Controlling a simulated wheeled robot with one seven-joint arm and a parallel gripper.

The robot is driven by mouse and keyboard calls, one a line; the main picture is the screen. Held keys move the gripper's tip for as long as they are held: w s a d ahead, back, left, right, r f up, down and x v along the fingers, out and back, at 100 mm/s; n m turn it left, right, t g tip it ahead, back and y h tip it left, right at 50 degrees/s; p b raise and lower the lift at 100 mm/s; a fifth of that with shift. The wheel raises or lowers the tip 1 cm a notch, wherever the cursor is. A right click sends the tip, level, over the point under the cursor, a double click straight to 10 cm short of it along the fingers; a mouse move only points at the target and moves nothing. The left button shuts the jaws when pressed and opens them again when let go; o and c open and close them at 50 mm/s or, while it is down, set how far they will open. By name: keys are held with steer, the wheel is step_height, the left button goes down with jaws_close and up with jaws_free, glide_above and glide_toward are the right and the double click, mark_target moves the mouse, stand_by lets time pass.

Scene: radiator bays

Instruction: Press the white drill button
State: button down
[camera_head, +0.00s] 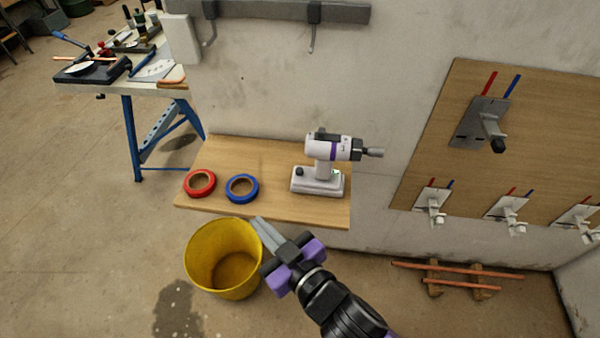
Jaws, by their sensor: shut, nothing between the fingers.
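I cannot make out which part of the drill is the button. My gripper (259,221) is shut and empty. It is in front of the shelf's front edge, below and left of the drill and apart from it.
A red tape roll (186,184) and a blue tape roll (230,188) lie on the shelf left of the drill. A yellow bucket (206,262) stands on the floor beside my gripper. A wooden panel (430,150) with valves is on the right wall. Copper pipes (450,275) lie below it.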

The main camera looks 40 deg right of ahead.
steer(key=w+d+m+g+h, duration=0.3)
steer(key=w+d+m+h, duration=0.4)
steer(key=w+d, duration=0.1)
steer(key=s+d+f+m+g+h, duration=0.1)
steer(key=s+d+m+g+h, duration=0.2)
steer(key=s+d+m, duration=0.1)
steer(key=shift+s+d+f+m+b, duration=0.15)
steer(key=shift+s+d+m+b, duration=0.15)
steer(key=shift+d+m+b, duration=0.1)
steer(key=p, duration=0.3)
glide_above(300, 180)
steer(key=shift+s+f, duration=0.25)
steer(key=shift+f, duration=0.3)
steer(key=shift+s+f, duration=0.2)
steer(key=shift+f, duration=0.3)
steer(key=f, duration=0.3)
steer(key=shift+w+f, duration=0.1)
steer(key=shift+w, duration=0.3)
steer(key=shift+f, duration=0.65)
steer(key=shift+f, duration=0.15)
